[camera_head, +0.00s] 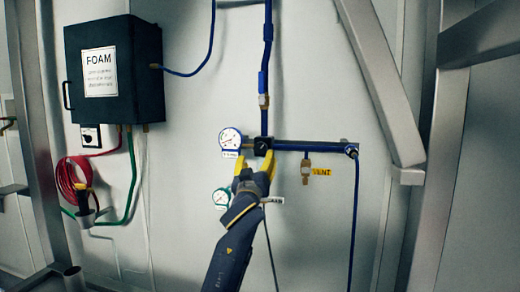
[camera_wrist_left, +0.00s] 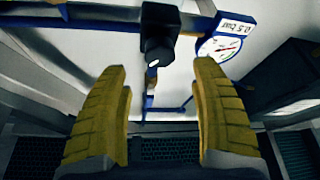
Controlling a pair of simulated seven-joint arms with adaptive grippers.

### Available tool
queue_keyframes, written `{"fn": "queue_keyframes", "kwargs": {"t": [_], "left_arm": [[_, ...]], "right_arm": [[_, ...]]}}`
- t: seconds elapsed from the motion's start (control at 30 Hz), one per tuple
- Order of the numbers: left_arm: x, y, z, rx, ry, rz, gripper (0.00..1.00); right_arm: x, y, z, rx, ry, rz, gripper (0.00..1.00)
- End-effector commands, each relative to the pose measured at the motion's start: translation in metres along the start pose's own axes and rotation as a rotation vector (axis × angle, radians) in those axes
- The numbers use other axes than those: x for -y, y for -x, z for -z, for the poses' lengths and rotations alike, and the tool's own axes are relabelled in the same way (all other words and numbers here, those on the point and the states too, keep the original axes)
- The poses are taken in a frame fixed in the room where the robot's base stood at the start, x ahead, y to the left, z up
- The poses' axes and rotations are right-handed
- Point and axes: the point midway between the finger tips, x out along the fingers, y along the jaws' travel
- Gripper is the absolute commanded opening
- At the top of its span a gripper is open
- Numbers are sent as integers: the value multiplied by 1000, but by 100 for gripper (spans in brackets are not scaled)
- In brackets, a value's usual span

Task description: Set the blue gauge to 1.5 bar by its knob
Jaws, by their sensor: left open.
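The blue gauge (camera_head: 231,139) has a white round dial with a blue rim and sits on the blue pipe on the wall. It also shows in the left wrist view (camera_wrist_left: 226,44), with a small label ending in ".5 bar"; the needle's reading is too small to tell. Its black knob (camera_head: 263,146) is just right of the gauge and shows in the left wrist view (camera_wrist_left: 158,50), between and beyond the fingertips. My left gripper (camera_head: 255,165) is open, its yellow fingers just below the knob. No contact is visible. My right gripper is out of view.
A green-rimmed gauge (camera_head: 221,197) is below, left of my left gripper. A brass vent valve with a yellow VENT tag (camera_head: 321,172) hangs to the right. A black FOAM box (camera_head: 115,70) and red hose (camera_head: 72,180) are at left. Metal beams (camera_head: 385,85) stand at right.

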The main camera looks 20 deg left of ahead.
Motion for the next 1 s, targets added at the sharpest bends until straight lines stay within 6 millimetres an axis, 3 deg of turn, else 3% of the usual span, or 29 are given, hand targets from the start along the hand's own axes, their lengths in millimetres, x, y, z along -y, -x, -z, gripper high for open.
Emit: {"fn": "queue_keyframes", "kwargs": {"t": [0.1, 0.4, 0.63, 1.0], "left_arm": [[1, -22, 1, 0, -4, 2, 64], [0, -60, 0, 0, -2, 1, 64], [0, -73, 0, 1, 0, 0, 64], [0, -76, 0, 0, 0, 0, 64]], "right_arm": [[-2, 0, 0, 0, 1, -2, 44], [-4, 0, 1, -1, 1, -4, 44], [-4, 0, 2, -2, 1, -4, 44], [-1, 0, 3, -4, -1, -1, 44]]}}
